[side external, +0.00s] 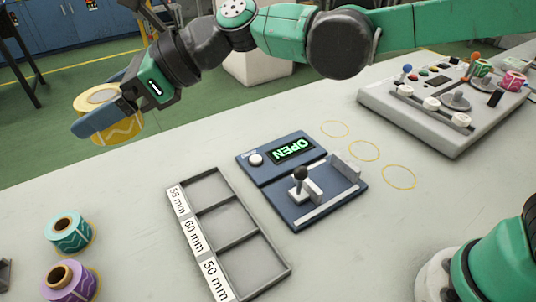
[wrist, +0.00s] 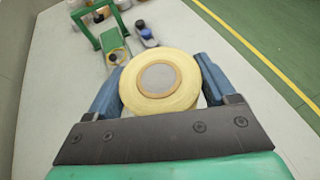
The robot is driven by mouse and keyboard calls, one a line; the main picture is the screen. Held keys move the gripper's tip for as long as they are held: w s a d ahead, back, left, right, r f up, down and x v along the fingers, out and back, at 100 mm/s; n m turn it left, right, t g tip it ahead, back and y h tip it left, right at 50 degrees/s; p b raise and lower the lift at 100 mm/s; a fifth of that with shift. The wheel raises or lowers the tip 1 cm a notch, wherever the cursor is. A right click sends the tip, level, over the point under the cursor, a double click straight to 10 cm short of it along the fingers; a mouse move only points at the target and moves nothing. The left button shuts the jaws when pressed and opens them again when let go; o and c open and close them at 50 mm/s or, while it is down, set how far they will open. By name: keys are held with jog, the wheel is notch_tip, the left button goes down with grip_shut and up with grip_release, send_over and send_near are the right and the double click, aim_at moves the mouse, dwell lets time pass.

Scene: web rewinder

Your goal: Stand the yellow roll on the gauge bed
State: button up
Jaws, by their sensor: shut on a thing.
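The yellow roll (side external: 105,110) is pale yellow with white wavy lines and a tan core. My gripper (side external: 92,118) is shut on it and holds it in the air past the far left edge of the table. In the wrist view the roll (wrist: 160,82) sits between the two blue fingers (wrist: 160,85), its round end facing the camera. The gauge bed (side external: 325,198) is the blue plate with a black-knobbed clamp, at mid-table in the side view. Its display (side external: 293,150) reads OPEN. Nothing stands on the bed.
A grey tray (side external: 240,240) with three empty compartments, labelled 55 mm, 60 mm and 50 mm, lies left of the gauge. A teal roll (side external: 69,232) and a purple roll (side external: 70,282) stand at the front left. A machine panel (side external: 440,110) fills the back right. Three yellow rings mark bare table.

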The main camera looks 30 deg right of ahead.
jog(key=w+d+r+m+t+h, duration=0.1)
jog(key=d+m+t+h, duration=0.3)
jog(key=d, duration=1.2)
jog(key=w+d+r+m+t+h, duration=0.1)
jog(key=d+r+m+t+h, duration=0.2)
jog(key=d, duration=1.3)
jog(key=m+t+h, duration=0.1)
jog(key=m, duration=0.2)
jog(key=shift+m+h, duration=0.3)
jog(key=n+g+y, duration=1)
jog(key=n+g, duration=0.1)
jog(key=n, duration=0.2)
send_over(128, 284)
notch_tip(128, 284, down, 21)
jog(key=shift+f, duration=2.6)
